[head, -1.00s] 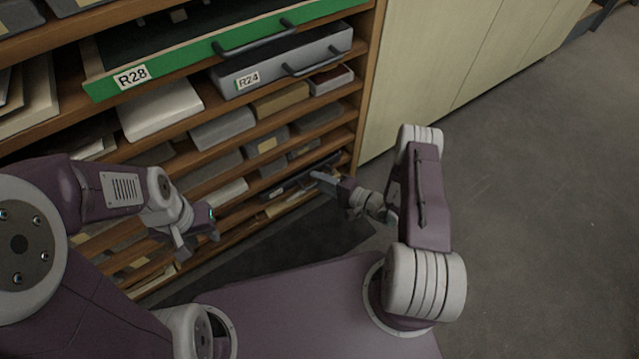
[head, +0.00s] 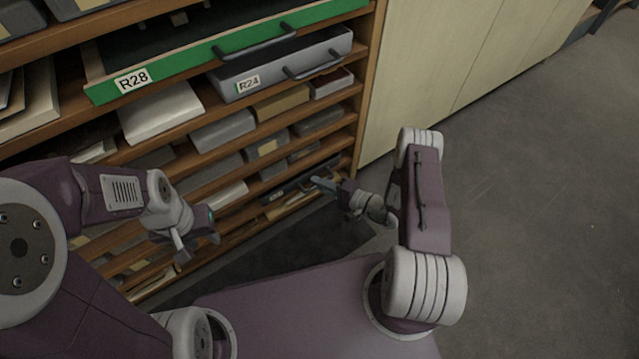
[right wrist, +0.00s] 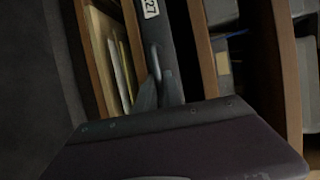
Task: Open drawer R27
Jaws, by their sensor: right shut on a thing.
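Drawer R27 (head: 298,183) is a dark, low drawer near the bottom right of the shelf unit. Its label (right wrist: 151,8) shows "27" in the right wrist view. My right gripper (head: 322,182) is at the drawer front. In the right wrist view my right gripper's fingers (right wrist: 159,92) are shut on the drawer's dark bar handle (right wrist: 156,64). How far the drawer stands out is hard to tell. My left gripper (head: 199,246) is open and empty in front of the lower shelves, apart from them.
Green drawer R28 (head: 185,67) and grey drawer R24 (head: 250,84) stick out higher up. Boxes and papers fill other shelves. Pale cabinets (head: 440,60) stand to the right of the wooden unit. The grey floor (head: 540,210) at right is clear.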

